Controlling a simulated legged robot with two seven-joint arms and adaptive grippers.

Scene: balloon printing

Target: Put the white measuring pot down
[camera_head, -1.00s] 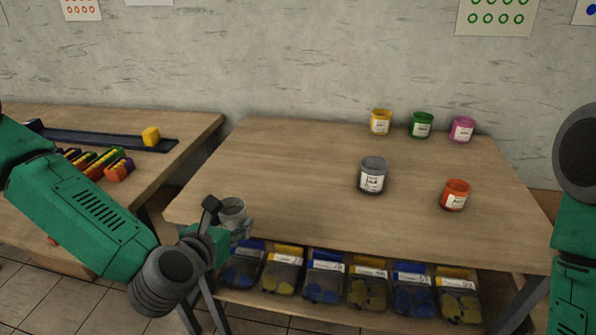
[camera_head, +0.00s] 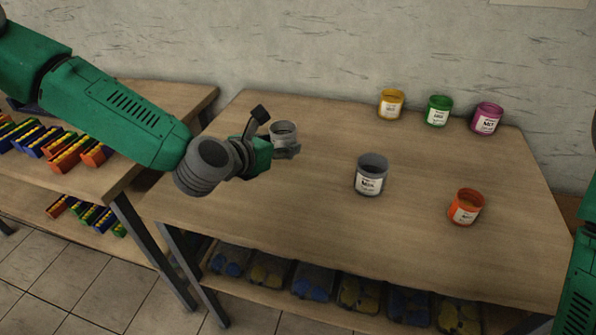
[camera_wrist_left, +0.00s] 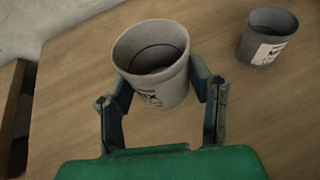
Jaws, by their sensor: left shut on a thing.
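My left gripper (camera_head: 284,150) is shut on the white measuring pot (camera_head: 284,133), which looks light grey with a dark inside. The pot is upright over the left part of the table top (camera_head: 230,195). In the left wrist view the gripper (camera_wrist_left: 165,90) has one finger on each side of the pot (camera_wrist_left: 158,82), and a printed label shows on its near side. I cannot tell whether the pot's base touches the table. My right gripper is out of view.
A grey labelled pot (camera_head: 371,174) stands right of the held pot, with an orange pot (camera_head: 466,207) farther right. Yellow (camera_head: 391,104), green (camera_head: 438,110) and magenta (camera_head: 487,118) pots stand along the back. Table space around the held pot is clear.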

